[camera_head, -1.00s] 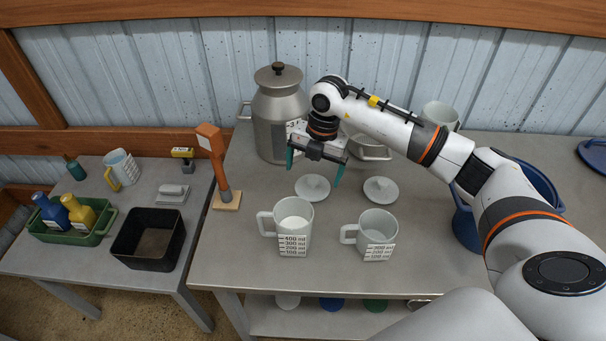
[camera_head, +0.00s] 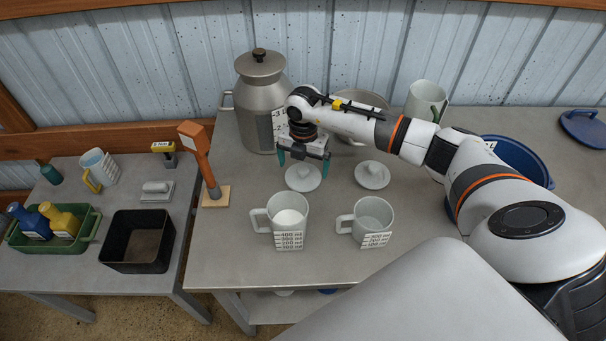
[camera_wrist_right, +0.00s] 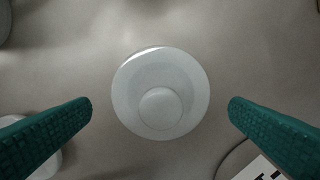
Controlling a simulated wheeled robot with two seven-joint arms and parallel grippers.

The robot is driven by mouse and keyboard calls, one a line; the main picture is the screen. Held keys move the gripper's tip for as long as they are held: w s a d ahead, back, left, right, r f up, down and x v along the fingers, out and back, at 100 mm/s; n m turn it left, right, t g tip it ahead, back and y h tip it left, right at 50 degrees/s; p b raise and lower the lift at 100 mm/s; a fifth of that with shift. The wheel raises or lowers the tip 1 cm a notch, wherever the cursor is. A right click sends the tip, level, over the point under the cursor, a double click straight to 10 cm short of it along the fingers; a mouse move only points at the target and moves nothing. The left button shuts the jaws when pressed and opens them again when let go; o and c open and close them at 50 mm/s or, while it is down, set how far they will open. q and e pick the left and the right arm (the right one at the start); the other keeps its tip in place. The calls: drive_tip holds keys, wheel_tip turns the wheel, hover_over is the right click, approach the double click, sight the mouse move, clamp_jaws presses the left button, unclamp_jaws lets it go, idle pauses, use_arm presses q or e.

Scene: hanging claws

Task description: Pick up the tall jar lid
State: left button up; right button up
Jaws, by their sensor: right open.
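A round white lid with a raised knob (camera_head: 303,179) lies on the grey table, in front of the metal can. It sits centred between my fingers in the right wrist view (camera_wrist_right: 160,75). My right gripper (camera_head: 304,164) is open above this lid, with its teal fingers apart on either side and clear of it. A second, similar white lid (camera_head: 372,176) lies to the right. I cannot tell from their looks which lid belongs to the tall jar. My left gripper is not in view.
A tall metal can (camera_head: 260,105) with a black-knobbed lid stands behind my right gripper. Two measuring mugs, left (camera_head: 288,217) and right (camera_head: 373,216), stand in front of the lids. An orange post (camera_head: 201,158) stands at left and a blue tub (camera_head: 515,158) at right.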

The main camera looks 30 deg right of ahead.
sight(303, 169)
drive_tip(key=shift+f, duration=1.35)
drive_tip(key=c, duration=0.7)
wheel_tip(303, 169, up, 10)
drive_tip(key=shift+r+b, duration=0.1)
drive_tip(key=shift+b, duration=0.3)
